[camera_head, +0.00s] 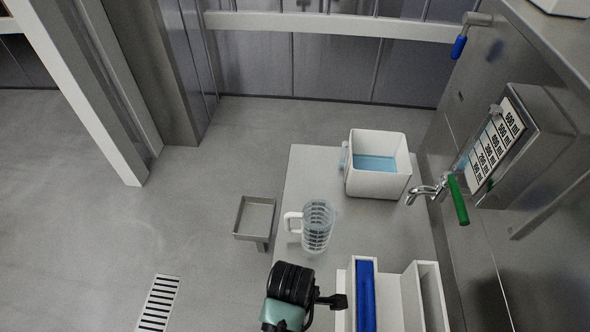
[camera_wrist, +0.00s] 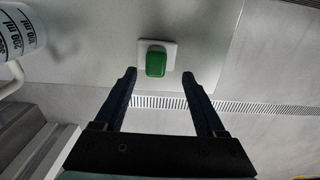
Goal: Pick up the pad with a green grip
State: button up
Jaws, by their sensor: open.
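The pad is a small white square plate (camera_wrist: 143,52) with a green block grip (camera_wrist: 156,61) on top. In the wrist view it lies flat on the light table, just beyond my fingertips and near the middle between them. My gripper (camera_wrist: 159,74) is open, its two dark fingers apart with nothing between them. In the head view my dark gripper (camera_head: 338,301) is at the bottom, beside the compartment holder. I cannot make out the pad in the head view; my arm may hide it.
A measuring jug (camera_head: 318,226) stands on the table (camera_head: 300,170), near the pad. A white container with blue liquid (camera_head: 375,188) is behind it. A compartment holder (camera_head: 427,290) contains a blue item (camera_head: 365,295). A green-handled tap (camera_head: 458,200) juts from the right wall.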

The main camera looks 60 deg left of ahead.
jog(key=f, duration=0.5)
jog(key=shift+w+a, duration=0.1)
jog(key=shift+w, duration=0.25)
grip_shut()
